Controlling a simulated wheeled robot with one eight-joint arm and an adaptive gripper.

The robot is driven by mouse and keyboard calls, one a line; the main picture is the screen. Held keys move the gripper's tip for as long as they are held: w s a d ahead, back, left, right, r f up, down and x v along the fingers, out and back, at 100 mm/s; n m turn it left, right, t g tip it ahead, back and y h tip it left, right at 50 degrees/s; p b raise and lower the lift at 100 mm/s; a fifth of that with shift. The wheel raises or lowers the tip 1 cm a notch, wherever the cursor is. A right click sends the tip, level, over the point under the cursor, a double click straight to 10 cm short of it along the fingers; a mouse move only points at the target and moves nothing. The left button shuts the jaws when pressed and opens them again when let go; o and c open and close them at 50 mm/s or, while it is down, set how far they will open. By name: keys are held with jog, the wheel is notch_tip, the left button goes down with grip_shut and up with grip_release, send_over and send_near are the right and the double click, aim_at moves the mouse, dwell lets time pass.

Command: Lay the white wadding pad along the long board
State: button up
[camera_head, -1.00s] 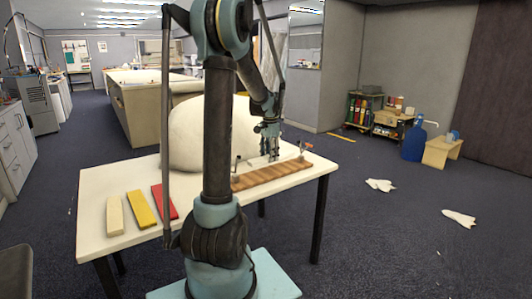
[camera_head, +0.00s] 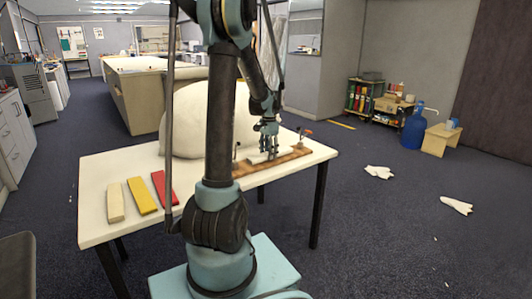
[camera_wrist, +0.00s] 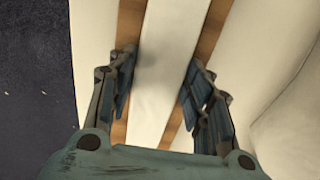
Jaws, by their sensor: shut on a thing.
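The white wadding pad (camera_wrist: 168,50) is a long pale strip between my gripper's fingers in the wrist view. It runs lengthwise over the brown long board (camera_wrist: 212,25), whose wood shows along both sides of it. In the head view the board (camera_head: 301,151) lies near the table's right front edge, with the pad over its middle. My gripper (camera_head: 268,153) points down there, shut on the pad; its fingers (camera_wrist: 155,95) straddle the strip in the wrist view. Whether the pad's underside touches the board everywhere is hidden.
The white table (camera_head: 110,180) carries cream (camera_head: 115,202), yellow (camera_head: 142,196) and red (camera_head: 165,188) bars at the left. A large white rounded form (camera_head: 190,120) stands behind the board. A small orange-topped fitting (camera_head: 306,132) stands at the board's right end.

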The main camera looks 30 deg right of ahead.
jog(key=o, duration=0.9)
jog(key=shift+o, duration=0.2)
notch_tip(320, 180, up, 12)
jog(key=shift+a, duration=0.1)
